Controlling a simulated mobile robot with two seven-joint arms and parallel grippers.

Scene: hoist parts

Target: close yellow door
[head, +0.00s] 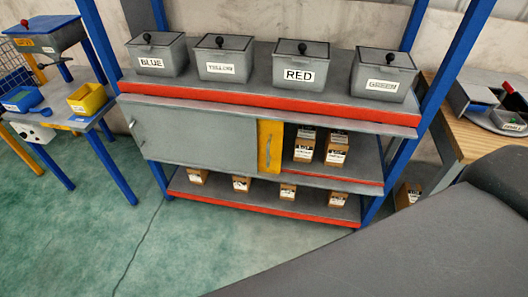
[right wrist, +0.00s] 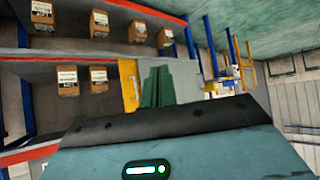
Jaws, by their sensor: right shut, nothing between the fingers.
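The yellow door (head: 270,147) shows as a narrow upright strip with a handle, on the middle level of the blue-framed shelf. A grey door panel (head: 196,135) is to its left, and the rest of the yellow door may be hidden behind it. The opening to its right is uncovered. In the right wrist view, which is upside down, the yellow door (right wrist: 129,84) is beside my right gripper (right wrist: 158,86). That gripper's green fingers are together and empty; I cannot tell whether they touch the door. My left gripper is in neither view.
Small labelled boxes (head: 336,150) stand in the open compartment, and several more on the lower shelf (head: 300,208). Grey lidded bins (head: 300,66) line the top shelf. A blue-legged table (head: 75,120) is at left, a wooden table (head: 470,140) at right. Green floor (head: 80,220) in front is clear.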

